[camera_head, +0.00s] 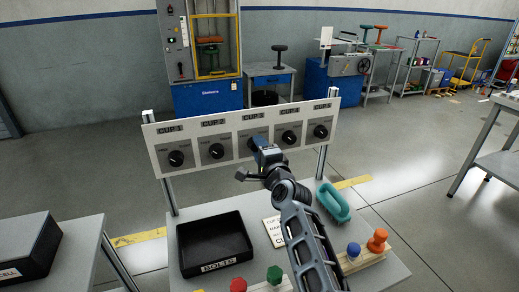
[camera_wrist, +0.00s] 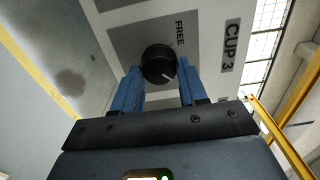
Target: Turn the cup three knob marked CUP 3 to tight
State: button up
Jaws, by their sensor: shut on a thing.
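The CUP 3 knob (camera_wrist: 157,62) is round and black with a white pointer line, in the wrist view. The line points to the picture's lower right, away from the word FREE (camera_wrist: 180,32). The CUP 3 label (camera_wrist: 230,46) is on the panel to the right. The blue fingers of my gripper (camera_wrist: 158,84) are shut on the knob, one on each side. The TIGHT mark is not visible there. In the head view my gripper (camera_head: 259,146) is at the middle of the grey panel (camera_head: 162,143) and hides this knob.
Other black knobs (camera_head: 176,158) sit on both sides along the panel. On the bench below are a black BOLTS tray (camera_head: 190,263), a teal handle-shaped object (camera_head: 333,202), and red, green, blue and orange knobs (camera_head: 377,240). A white card (camera_head: 273,231) lies partly behind my arm.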

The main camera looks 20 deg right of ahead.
jog(key=shift+f, duration=0.1)
jog(key=o, duration=1)
jog(key=shift+s, duration=0.1)
jog(key=shift+s+p, duration=1.3)
jog(key=shift+s, duration=2.5)
jog(key=shift+s, duration=0.1)
